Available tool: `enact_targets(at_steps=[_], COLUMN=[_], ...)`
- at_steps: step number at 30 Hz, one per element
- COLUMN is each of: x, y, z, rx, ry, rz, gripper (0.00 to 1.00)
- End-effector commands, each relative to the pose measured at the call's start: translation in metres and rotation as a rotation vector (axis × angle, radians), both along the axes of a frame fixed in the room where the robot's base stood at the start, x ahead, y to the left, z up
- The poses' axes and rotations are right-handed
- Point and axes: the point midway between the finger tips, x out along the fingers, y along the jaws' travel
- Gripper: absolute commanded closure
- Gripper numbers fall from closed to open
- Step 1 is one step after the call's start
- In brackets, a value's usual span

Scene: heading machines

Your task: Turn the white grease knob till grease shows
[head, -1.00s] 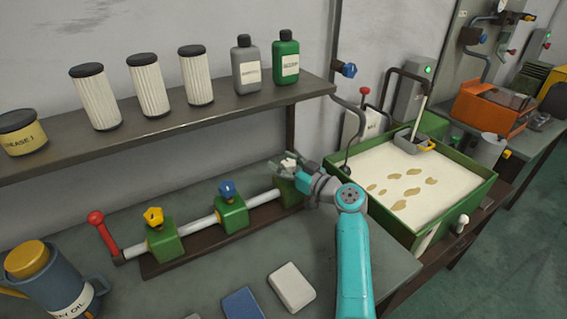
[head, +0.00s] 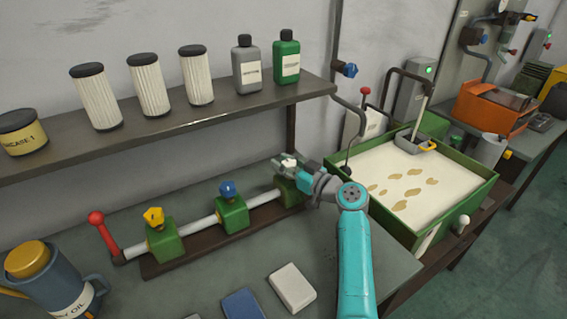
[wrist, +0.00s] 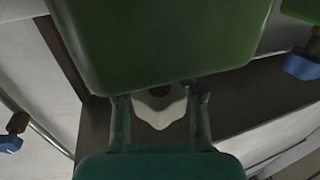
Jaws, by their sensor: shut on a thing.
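The white grease knob (head: 289,163) sits on top of the rightmost green block (head: 287,190) on the shaft. My gripper (head: 290,168) is shut on this knob. In the wrist view, the white knob (wrist: 160,107) lies between my two fingers (wrist: 160,120), below the large green block (wrist: 160,45). My gripper and arm hide part of the block in the head view. No grease can be made out at the knob or block.
A yellow knob (head: 153,216) and a blue knob (head: 228,189) top the other green blocks. A red-handled lever (head: 97,219) stands at the shaft's left end. A shelf (head: 190,118) with filters and bottles hangs behind. A green tank (head: 478,201) stands at right.

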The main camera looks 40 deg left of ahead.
Motion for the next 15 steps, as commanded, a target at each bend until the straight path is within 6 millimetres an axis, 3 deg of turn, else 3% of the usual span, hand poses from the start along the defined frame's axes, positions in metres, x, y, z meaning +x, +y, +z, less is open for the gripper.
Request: enact_targets(at_steps=[15], x=[-0.0002], y=[-0.0023], z=[-0.0021], rx=[-0.003], ry=[0.003], rz=[0.065], gripper=[0.99])
